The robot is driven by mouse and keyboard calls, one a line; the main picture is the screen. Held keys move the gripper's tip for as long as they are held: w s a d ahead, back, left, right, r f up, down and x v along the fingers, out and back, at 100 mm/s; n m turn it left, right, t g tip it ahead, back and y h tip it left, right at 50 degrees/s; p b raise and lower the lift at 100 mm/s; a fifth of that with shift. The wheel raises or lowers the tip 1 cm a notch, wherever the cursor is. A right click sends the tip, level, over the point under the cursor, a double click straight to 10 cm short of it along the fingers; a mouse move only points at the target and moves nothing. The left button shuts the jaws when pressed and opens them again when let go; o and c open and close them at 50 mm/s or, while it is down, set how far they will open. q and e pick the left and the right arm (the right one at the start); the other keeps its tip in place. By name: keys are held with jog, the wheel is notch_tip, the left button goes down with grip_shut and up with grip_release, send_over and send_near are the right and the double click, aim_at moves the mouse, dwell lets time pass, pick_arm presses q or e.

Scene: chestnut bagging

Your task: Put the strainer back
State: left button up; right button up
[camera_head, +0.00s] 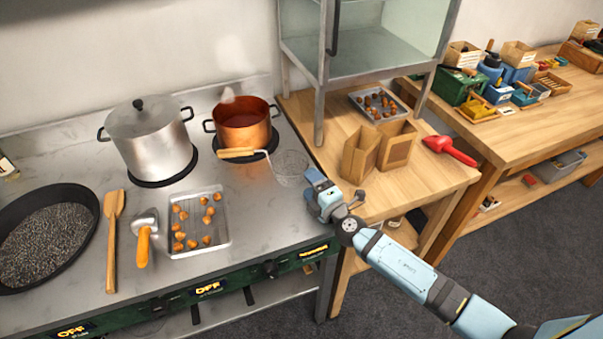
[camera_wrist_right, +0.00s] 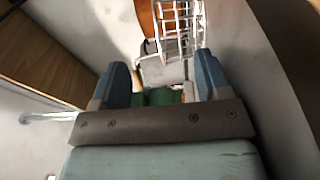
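The strainer has a round wire-mesh basket (camera_head: 291,166) and a wooden handle (camera_head: 238,153). In the head view it lies across the right end of the stove top, its handle in front of the copper pot and its basket at the right. I cannot tell whether it touches the pot. My right gripper (camera_head: 322,198) is just right of and nearer than the basket, apart from it. In the wrist view its two fingers (camera_wrist_right: 163,84) are spread with nothing visibly held. A pale wire grid (camera_wrist_right: 180,22) shows beyond them; I cannot tell what it belongs to. My left gripper is out of view.
The copper pot (camera_head: 243,128) and a lidded steel pot (camera_head: 150,143) stand on the stove. A tray (camera_head: 216,239) of chestnuts, a wooden spatula (camera_head: 112,249) and a dark pan (camera_head: 88,196) lie to the left. Paper bags (camera_head: 397,151) and a red scoop (camera_head: 447,150) are on the wooden table.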

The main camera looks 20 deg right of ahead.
jog(key=v, duration=0.4)
jog(key=shift+s+d+b, duration=0.1)
jog(key=shift+s+b, duration=0.25)
jog(key=shift+s+d, duration=0.1)
jog(key=shift+s, duration=0.2)
jog(key=shift+s+r, duration=0.1)
jog(key=shift+s, duration=0.2)
